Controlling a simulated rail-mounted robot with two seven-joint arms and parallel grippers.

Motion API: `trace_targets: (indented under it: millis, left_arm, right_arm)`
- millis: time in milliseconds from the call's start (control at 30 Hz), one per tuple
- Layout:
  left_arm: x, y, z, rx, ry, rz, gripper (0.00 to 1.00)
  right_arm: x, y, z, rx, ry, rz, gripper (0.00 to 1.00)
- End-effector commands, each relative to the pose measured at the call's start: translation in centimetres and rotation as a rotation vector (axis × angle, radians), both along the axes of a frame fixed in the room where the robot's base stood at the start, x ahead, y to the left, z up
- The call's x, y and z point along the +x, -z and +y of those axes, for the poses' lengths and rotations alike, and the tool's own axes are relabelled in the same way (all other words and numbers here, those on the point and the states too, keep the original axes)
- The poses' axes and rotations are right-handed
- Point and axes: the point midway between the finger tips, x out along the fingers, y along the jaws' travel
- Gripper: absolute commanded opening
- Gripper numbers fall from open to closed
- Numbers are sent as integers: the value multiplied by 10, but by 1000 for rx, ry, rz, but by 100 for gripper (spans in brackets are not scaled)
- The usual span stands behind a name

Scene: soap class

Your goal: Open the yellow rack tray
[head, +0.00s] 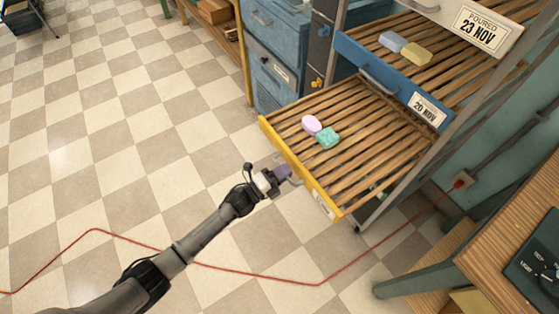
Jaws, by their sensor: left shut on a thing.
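The yellow rack tray (309,186) is a slatted wooden tray with a yellow front, low in the rack, and it sticks out well past the blue tray above it. A pink soap (312,124) and a green soap (327,138) lie on its slats. My left gripper (289,176) is at the middle of the yellow front, shut on the tray's metal handle (296,181). The fingertips are small in the view and partly hide the handle. My right gripper is not in view.
Above is a blue tray (381,84) labelled 20 NOV, with blue and yellow soaps. A white tray (489,29) labelled 23 NOV is higher. A red cable (229,268) crosses the floor. A wooden table (515,235) stands at lower right. The checkered floor at left is clear.

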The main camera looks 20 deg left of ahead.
Motion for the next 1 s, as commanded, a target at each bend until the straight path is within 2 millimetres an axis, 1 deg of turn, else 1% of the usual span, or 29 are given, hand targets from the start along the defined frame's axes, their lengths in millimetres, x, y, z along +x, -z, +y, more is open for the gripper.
trace_targets:
  millis: [200, 567, 600, 833, 1000]
  left_arm:
    - [-6, -1, -5, 0, 20, -1, 0]
    - [-6, 0, -5, 0, 22, -1, 0]
    - [-6, 0, -5, 0, 22, -1, 13]
    - [-6, 0, -5, -1, 21, -1, 35]
    - [-6, 0, -5, 0, 21, 0, 36]
  right_arm:
    - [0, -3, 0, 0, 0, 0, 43]
    - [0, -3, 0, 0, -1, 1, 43]
    - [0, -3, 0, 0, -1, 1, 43]
    - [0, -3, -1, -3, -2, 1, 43]
    - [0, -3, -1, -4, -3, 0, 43]
